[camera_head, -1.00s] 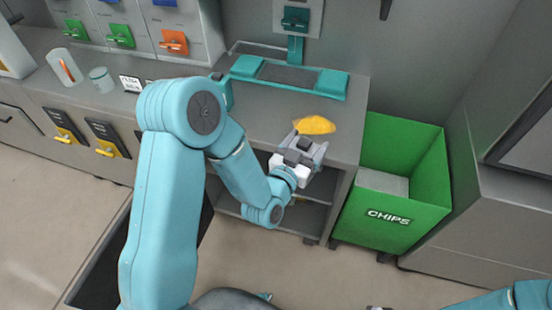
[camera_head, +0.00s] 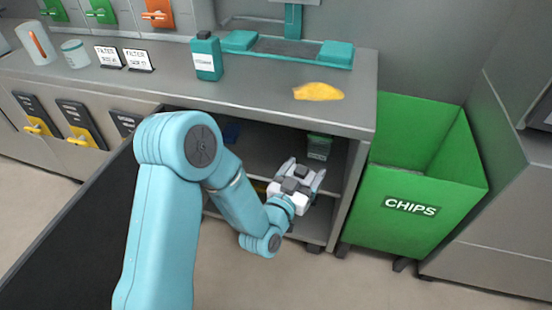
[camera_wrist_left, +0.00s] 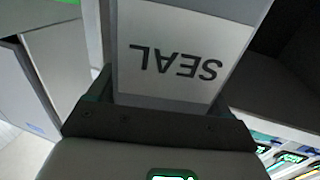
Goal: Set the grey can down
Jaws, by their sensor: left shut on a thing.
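In the left wrist view, the grey can, with a white label reading SEAL upside down (camera_wrist_left: 180,55), fills the space just beyond the dark jaw. My left gripper (camera_head: 305,175) is shut on it. In the head view, the gripper is in front of the open cabinet under the counter, below the counter's front edge. The can is hidden there behind the gripper, so I cannot tell whether it touches a shelf. My right gripper is not in view.
A green-lidded container (camera_head: 319,147) stands inside the cabinet behind the gripper. A yellow cloth (camera_head: 318,91) and a teal bottle (camera_head: 206,57) are on the counter (camera_head: 265,98) above. A green CHIPS bin (camera_head: 411,207) stands right of the cabinet.

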